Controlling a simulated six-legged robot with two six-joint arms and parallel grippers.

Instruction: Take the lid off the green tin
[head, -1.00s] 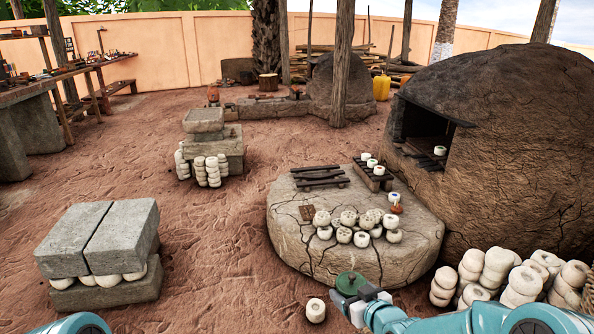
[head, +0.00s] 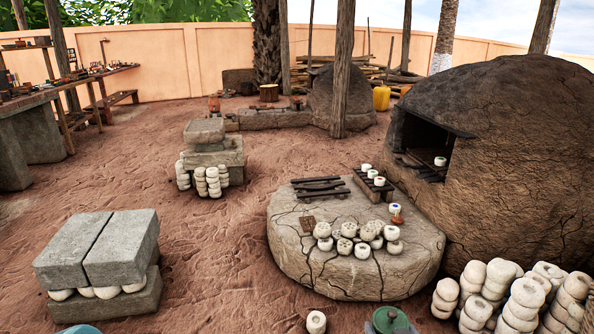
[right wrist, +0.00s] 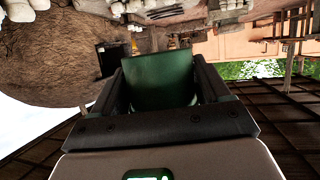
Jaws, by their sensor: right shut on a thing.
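The green tin (head: 391,320) shows at the bottom edge of the head view, right of the middle. Its round green top, with a small knob in the middle, faces up; the lid appears to be on. The lower part is cut off by the frame. In the right wrist view the green tin (right wrist: 163,80) fills the space between the dark fingers of my right gripper (right wrist: 163,92), which is shut on it. The tin is held in front of the round clay platform.
The cracked round platform (head: 300,262) carries several white pots and small dark racks. A white pot (head: 316,322) stands on the ground left of the tin. Stacked white pots (head: 500,300) and the domed kiln (head: 525,160) are at right. Stone blocks (head: 105,250) stand at left.

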